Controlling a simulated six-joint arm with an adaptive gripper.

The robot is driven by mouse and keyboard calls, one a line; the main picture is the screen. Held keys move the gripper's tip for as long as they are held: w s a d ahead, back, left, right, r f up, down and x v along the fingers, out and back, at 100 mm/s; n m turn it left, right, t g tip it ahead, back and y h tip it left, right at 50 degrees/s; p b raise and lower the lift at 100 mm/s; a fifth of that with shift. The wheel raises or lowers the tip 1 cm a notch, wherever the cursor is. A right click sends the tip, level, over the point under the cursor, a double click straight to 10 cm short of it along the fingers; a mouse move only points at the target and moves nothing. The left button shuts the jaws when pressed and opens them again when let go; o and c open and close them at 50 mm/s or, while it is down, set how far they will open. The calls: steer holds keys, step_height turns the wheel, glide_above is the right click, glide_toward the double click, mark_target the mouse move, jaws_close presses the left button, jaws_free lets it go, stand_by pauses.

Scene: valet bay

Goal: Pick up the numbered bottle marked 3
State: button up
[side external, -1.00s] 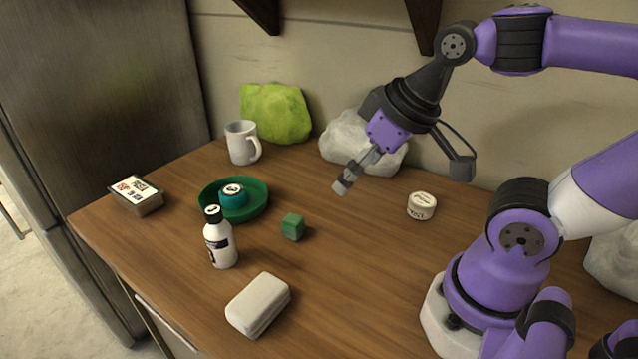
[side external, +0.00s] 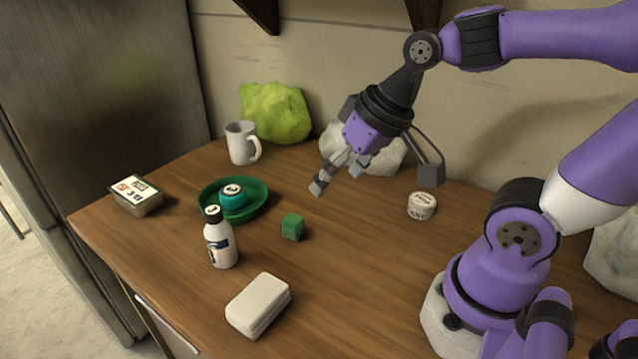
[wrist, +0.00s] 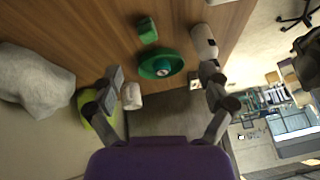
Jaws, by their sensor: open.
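The bottle (side external: 220,244) is white with a black cap and a dark label, and stands upright on the wooden table left of centre. A white disc tops its cap, but I cannot read the number. It also shows in the wrist view (wrist: 203,40), at upper right beyond one fingertip. My gripper (side external: 337,178) is open and empty, above the table, to the right of and higher than the bottle. In the wrist view my gripper (wrist: 168,92) has its two fingers spread wide with nothing between them that it touches.
A green dish (side external: 262,203) holding a teal round item (side external: 232,198) sits behind the bottle. A green cube (side external: 293,227), white block (side external: 258,304), mug (side external: 241,143), card box (side external: 136,196) and small white jar (side external: 422,206) stand around. The table's middle right is clear.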

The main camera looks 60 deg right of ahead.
steer(key=w+a+f+m+g+y, duration=0.1)
steer(key=w+a+f+m+y, duration=0.25)
steer(key=w+f+m, duration=0.35)
steer(key=m+t+y, duration=0.2)
steer(key=m+y, duration=0.4)
steer(key=m, duration=0.7)
glide_toward(221, 241)
steer(key=shift+d+f, duration=0.2)
steer(key=shift+f, duration=0.4)
steer(key=shift+d+f, duration=0.2)
steer(key=shift+f, duration=0.4)
steer(key=m, duration=0.1)
steer(key=w+m+t+y, duration=0.1)
steer(key=shift+d+f+m, duration=0.1)
steer(key=shift+d+m, duration=0.15)
steer(key=shift+m, duration=0.05)
steer(key=shift+w+a+f, duration=0.15)
steer(key=shift+a, duration=0.15)
steer(key=x, duration=0.3)
steer(key=shift+w+a+f, duration=0.15)
steer(key=shift+w+a, duration=0.1)
steer(key=shift+a, duration=0.05)
steer(key=x, duration=0.5)
steer(key=shift+w+a+f, duration=0.1)
steer(key=shift+w+f, duration=0.15)
steer(key=shift+f, duration=0.1)
steer(key=c, duration=1.4)
